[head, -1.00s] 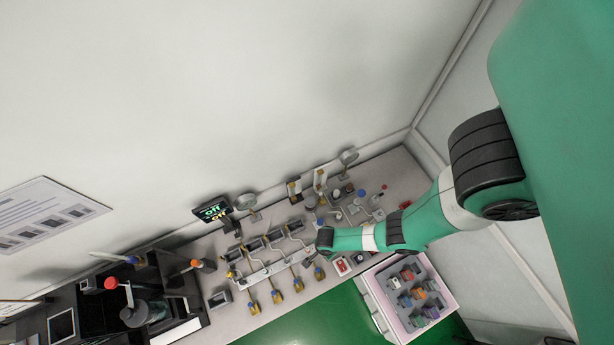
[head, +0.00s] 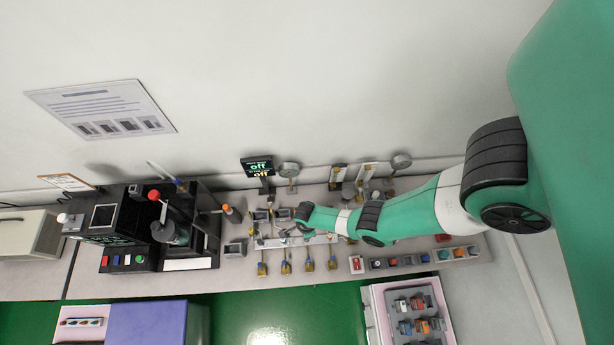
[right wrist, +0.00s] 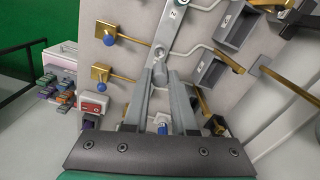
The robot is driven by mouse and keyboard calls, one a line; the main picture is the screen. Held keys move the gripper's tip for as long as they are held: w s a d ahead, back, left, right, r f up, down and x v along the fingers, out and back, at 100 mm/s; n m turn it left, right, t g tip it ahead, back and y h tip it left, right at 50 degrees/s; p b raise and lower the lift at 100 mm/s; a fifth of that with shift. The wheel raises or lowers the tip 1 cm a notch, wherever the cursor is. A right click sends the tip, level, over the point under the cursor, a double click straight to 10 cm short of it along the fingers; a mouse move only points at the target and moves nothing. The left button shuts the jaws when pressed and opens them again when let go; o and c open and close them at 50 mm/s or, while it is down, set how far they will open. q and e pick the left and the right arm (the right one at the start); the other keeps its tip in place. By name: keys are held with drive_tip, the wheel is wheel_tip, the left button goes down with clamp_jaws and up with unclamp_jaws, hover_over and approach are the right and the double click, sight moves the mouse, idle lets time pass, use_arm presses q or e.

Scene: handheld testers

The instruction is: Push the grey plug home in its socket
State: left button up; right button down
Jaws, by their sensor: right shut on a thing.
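My right gripper (right wrist: 162,76) reaches away from the wrist camera, its two grey fingers close together at the tips. It is shut on a small grey piece, seemingly the grey plug (right wrist: 157,58), at the near end of a pale metal bar (right wrist: 177,28). The fingers hide part of the plug. I cannot tell how deep it sits, and its socket is not clear. In the head view my right arm comes from the right and ends over the bench row; its fingertips are too small to make out. My left gripper is not in view.
Brass-stemmed pieces with blue knobs (right wrist: 109,39) lie left of the fingers. Grey open-topped blocks (right wrist: 236,27) and brass rods stand at the right. A red-topped box (right wrist: 92,104) is near the left finger. A dark display (head: 258,168) reading "off" stands behind the bench row.

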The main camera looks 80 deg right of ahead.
drive_tip(key=shift+f+b, duration=2.3)
drive_tip(key=shift+f+b, duration=1.5)
drive_tip(key=c, duration=0.6)
unclamp_jaws()
drive_tip(key=shift+c, duration=0.2)
drive_tip(key=shift+r, duration=0.15)
wheel_tip(320, 180, up, 12)
drive_tip(key=p, duration=1.2)
drive_tip(key=shift+f, duration=0.25)
drive_tip(key=shift+a, duration=0.1)
